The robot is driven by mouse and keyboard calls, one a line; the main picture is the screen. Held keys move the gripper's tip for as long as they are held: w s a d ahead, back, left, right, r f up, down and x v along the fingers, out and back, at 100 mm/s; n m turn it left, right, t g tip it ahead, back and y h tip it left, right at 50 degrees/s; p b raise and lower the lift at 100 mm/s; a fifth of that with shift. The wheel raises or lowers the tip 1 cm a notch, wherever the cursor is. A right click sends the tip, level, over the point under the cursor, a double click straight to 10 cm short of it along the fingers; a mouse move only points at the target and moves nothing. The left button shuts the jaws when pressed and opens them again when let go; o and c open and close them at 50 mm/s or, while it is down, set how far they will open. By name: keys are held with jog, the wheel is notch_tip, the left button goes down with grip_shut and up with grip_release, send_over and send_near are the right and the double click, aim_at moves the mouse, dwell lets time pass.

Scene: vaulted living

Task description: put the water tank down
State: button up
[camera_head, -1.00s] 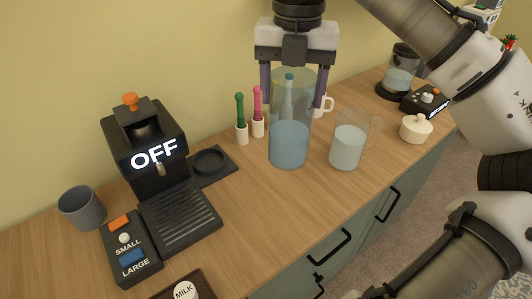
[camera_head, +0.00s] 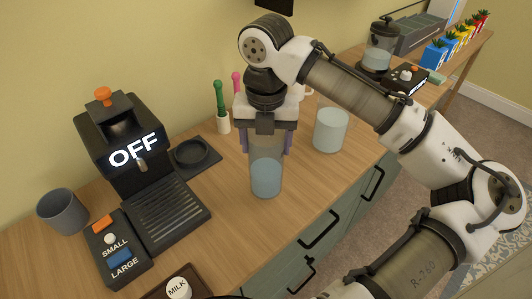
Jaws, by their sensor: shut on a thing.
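The water tank (camera_head: 266,176) is a tall clear cylinder with blue water in its lower part. My gripper (camera_head: 266,142) is around its upper part from above, shut on it, with a purple finger on each side. The tank is upright near the counter's front edge. I cannot tell whether its base touches the wood. The coffee machine (camera_head: 132,145) with "OFF" on its front stands at the left. A round black base (camera_head: 192,155) lies empty beside the machine, left of the tank.
A clear jug of water (camera_head: 330,130) stands right of the tank. Green and pink brushes in holders (camera_head: 221,122) stand behind. Bare wooden counter (camera_head: 228,206) lies left of the tank.

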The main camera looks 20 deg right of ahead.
jog(key=shift+f, duration=2.05)
jog(key=o, duration=1.7)
notch_tip(320, 180, up, 12)
jog(key=shift+r, duration=0.1)
